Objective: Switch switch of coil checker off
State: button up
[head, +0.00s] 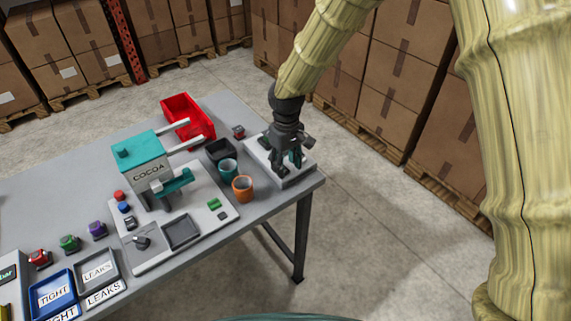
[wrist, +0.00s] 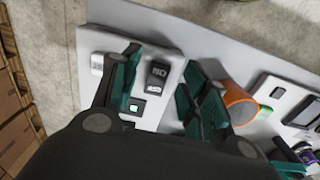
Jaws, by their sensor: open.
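The coil checker is a pale flat panel (head: 300,178) at the right end of the table in the head view; it also shows in the wrist view (wrist: 172,50). In the wrist view a black switch (wrist: 157,76) with white ON lettering, seen upside down, stands on the panel. Which side of it is pressed I cannot tell. A small dark-framed window with a pale green patch (wrist: 134,107) lies near it. My gripper (head: 287,168) points down over the panel. Its teal fingers are open, one on each side of the switch in the wrist view (wrist: 160,67), with nothing between them held.
An orange cup (head: 243,189) and a teal cup (head: 228,169) stand just left of the panel. A black bin (head: 219,150), a red bin (head: 187,117) and the cocoa dispenser (head: 150,160) are farther left. The table edge lies close to the right.

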jog(key=shift+f, duration=0.85)
grip_shut()
jog(key=shift+w+a+r+g+h+p, duration=0.15)
jog(key=shift+r+g+h+p, duration=0.2)
jog(key=shift+p, duration=0.55)
jog(key=shift+w+a+f+g+h+p, duration=0.15)
jog(key=shift+g+h+p, duration=0.6)
jog(key=shift+g, duration=0.3)
